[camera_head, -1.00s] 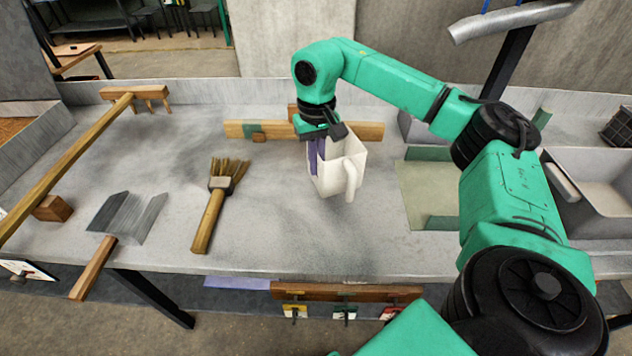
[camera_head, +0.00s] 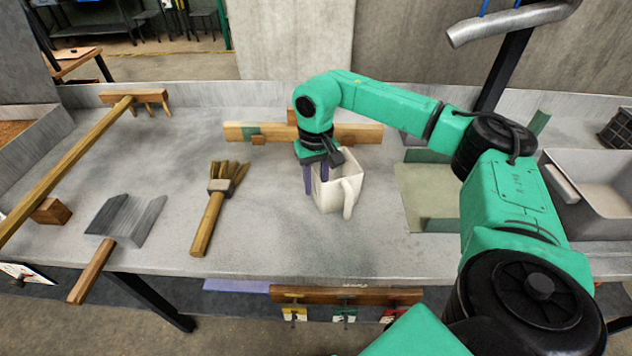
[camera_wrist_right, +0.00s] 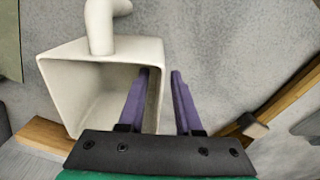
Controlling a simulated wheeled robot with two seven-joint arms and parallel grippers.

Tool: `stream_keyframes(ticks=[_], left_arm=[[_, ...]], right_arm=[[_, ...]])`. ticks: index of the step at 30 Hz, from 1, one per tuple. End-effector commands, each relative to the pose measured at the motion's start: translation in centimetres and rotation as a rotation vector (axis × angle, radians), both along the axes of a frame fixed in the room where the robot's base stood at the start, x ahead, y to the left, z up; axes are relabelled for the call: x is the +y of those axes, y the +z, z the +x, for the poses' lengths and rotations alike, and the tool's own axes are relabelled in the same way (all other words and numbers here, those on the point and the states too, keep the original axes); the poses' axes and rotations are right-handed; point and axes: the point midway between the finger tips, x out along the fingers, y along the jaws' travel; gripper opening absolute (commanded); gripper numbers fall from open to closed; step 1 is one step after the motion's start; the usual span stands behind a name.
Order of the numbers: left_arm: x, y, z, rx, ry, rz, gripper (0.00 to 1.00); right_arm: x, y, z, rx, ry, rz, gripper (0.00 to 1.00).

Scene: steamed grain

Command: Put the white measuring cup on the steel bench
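The white measuring cup (camera_head: 337,191) stands upright on the steel bench (camera_head: 275,215), near the middle of its top, with its handle towards the front right. My right gripper (camera_head: 317,180) is at the cup's left wall, pointing down. In the right wrist view, its purple fingers (camera_wrist_right: 160,78) are spread, one inside the cup (camera_wrist_right: 100,75) and one outside, with the wall between them. A gap shows between the outer finger and the wall. My left gripper is not in view.
A wooden bar (camera_head: 360,133) lies behind the cup. To the left are a brush (camera_head: 208,222), a metal scraper (camera_head: 128,217) and a long-handled rake (camera_head: 75,160). A green-edged tray (camera_head: 430,190) and a grey bin (camera_head: 600,180) stand right. Bench space in front is clear.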

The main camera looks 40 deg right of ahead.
Motion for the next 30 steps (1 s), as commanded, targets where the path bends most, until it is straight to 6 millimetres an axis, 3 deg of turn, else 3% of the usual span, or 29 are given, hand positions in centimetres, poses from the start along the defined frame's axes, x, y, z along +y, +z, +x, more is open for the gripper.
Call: stream_keyframes(ticks=[5, 12, 16, 21, 30], left_arm=[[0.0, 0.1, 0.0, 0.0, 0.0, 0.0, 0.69], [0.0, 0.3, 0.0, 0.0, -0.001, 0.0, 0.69], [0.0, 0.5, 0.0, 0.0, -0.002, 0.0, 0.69], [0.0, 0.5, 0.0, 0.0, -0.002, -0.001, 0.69], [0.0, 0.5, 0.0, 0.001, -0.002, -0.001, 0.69]], right_arm=[[0.0, 1.9, 0.1, -0.005, 0.0, 0.002, 0.33], [0.1, 8.4, 0.1, -0.005, 0.001, 0.001, 0.33], [0.1, 11.2, 0.1, -0.003, 0.001, 0.0, 0.33], [0.0, 12.3, 0.0, 0.0, 0.0, 0.0, 0.33], [0.0, 12.3, 0.0, 0.0, 0.0, 0.0, 0.33]])
